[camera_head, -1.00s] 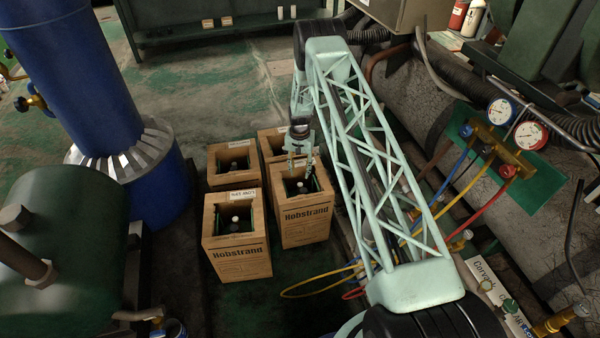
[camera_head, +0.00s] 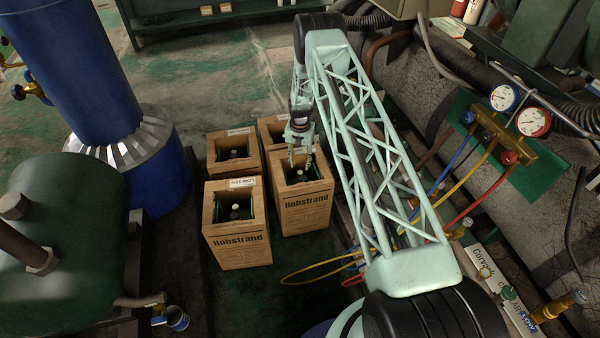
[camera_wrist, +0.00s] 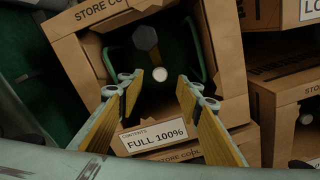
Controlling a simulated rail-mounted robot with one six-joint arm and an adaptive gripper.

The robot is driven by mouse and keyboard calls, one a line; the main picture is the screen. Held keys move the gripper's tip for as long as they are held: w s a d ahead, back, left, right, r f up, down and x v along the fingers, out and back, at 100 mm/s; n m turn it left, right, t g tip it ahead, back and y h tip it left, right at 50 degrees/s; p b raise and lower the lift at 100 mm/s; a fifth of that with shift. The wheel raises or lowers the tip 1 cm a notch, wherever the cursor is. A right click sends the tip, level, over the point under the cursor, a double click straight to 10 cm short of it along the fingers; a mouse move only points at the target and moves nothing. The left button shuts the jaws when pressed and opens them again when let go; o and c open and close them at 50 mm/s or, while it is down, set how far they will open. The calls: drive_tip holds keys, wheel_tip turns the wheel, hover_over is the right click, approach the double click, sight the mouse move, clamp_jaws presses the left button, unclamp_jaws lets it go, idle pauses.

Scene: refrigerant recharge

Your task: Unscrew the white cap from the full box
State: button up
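The full box (camera_wrist: 222,60) is an open-topped cardboard box with a "FULL 100%" label (camera_wrist: 155,137). It appears to be the front-right box (camera_head: 305,210) in the head view, where its label is hidden. The round white cap (camera_wrist: 158,75) shows inside it on a dark cylinder, and as a small pale spot in the head view (camera_head: 301,172). My gripper (camera_wrist: 160,90) is open and empty, with its yellow-padded fingers apart on either side of the cap in the picture. In the head view my gripper (camera_head: 300,156) hangs over the box opening, seemingly above the cap.
Similar boxes stand close by: front left (camera_head: 238,248), back left (camera_head: 232,165) and back right (camera_head: 272,130). A blue tank (camera_head: 85,80) stands at left. Gauges (camera_head: 518,110) with coloured hoses are at right. Open floor lies in front of the boxes.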

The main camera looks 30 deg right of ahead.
sight(300, 172)
drive_tip(key=shift+f+b, duration=0.55)
drive_tip(key=shift+f, duration=2.6)
drive_tip(key=shift+f+b, duration=0.15)
drive_tip(key=shift+b, duration=0.25)
drive_tip(key=c, duration=0.9)
